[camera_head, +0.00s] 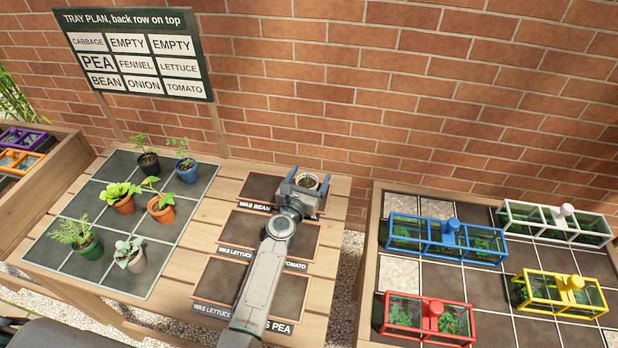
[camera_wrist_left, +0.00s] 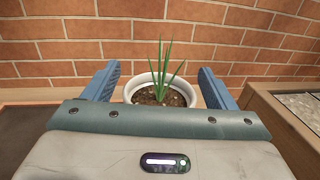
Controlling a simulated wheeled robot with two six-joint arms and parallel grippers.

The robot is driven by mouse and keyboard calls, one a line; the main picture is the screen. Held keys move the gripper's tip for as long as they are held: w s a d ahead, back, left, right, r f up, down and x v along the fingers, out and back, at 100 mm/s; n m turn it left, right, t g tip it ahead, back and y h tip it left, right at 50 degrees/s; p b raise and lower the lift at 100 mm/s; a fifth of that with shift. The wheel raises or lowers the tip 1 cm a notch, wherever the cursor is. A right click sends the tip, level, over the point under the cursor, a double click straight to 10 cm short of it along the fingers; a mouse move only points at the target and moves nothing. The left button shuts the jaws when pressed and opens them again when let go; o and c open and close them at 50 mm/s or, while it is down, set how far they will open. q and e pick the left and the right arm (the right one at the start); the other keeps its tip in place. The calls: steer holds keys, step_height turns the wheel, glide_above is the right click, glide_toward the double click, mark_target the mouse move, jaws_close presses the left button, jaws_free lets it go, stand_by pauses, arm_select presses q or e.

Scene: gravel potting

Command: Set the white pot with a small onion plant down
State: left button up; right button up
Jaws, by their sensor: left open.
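The white pot (camera_wrist_left: 188,92) with thin green onion leaves and dark soil stands upright between the open fingers of my left gripper (camera_wrist_left: 159,72). A small gap shows between the pot and each finger. In the head view the pot (camera_head: 308,178) is at the back right of the wooden table, by the back-right dark square (camera_head: 322,197). My left gripper (camera_head: 306,183) surrounds it and hides its base and part of that square. I cannot see exactly where its base rests. My right gripper is not in view.
A grey tiled tray (camera_head: 92,195) at left holds several potted plants, with bare tiles between. A tray plan sign (camera_head: 135,52) stands behind it. Labelled dark squares (camera_head: 262,187) lie beside the arm. Another table (camera_head: 368,265) at right carries coloured glazed boxes. A brick wall (camera_head: 330,110) is behind.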

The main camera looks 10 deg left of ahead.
arm_select(q)
steer(key=shift+r, duration=0.15)
steer(key=shift+s, duration=0.15)
steer(key=s, duration=0.4)
steer(key=s+a, duration=0.1)
steer(key=s, duration=0.6)
steer(key=shift+s+a, duration=0.3)
steer(key=shift+a, duration=0.1)
